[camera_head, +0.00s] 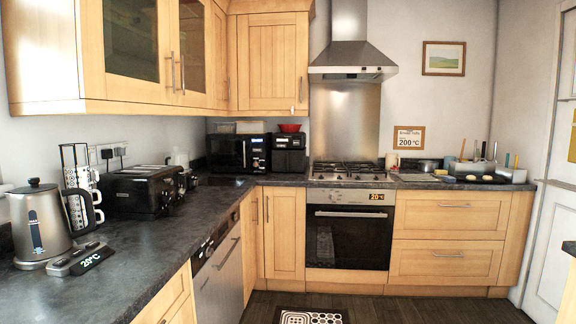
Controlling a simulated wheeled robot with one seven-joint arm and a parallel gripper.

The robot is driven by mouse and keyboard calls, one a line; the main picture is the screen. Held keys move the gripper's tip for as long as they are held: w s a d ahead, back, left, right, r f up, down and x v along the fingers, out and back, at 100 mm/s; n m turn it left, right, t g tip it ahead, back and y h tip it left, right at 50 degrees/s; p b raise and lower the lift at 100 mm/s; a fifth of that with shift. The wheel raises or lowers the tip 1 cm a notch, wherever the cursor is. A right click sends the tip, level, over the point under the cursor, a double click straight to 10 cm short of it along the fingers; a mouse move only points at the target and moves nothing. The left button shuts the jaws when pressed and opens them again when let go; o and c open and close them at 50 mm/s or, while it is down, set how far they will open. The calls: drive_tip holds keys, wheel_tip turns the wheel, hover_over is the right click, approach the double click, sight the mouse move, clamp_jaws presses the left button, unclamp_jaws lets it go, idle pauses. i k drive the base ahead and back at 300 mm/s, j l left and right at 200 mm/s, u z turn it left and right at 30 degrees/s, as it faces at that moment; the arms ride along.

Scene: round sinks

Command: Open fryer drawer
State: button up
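A black boxy appliance that looks like the fryer (290,155) stands on the dark counter in the back corner, left of the hob. Its front faces the room, with small display marks near the top. It is small in the picture; its drawer front looks flush with the body, and the handle cannot be made out clearly. A red bowl (289,128) sits on top of it. My gripper and arm are not in view.
A black microwave (230,151) stands just left of the fryer. A toaster (142,190) and a kettle (40,222) are on the left counter (150,250). A gas hob (352,171) is right of the fryer, above an oven (348,237). Upper cabinets (272,62) hang above; the floor (420,308) looks mostly clear.

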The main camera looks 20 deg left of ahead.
sight(283, 161)
drive_tip(key=i+j+u, duration=0.2)
drive_tip(key=i, duration=0.15)
drive_tip(key=i+u, duration=0.5)
drive_tip(key=i, duration=1.7)
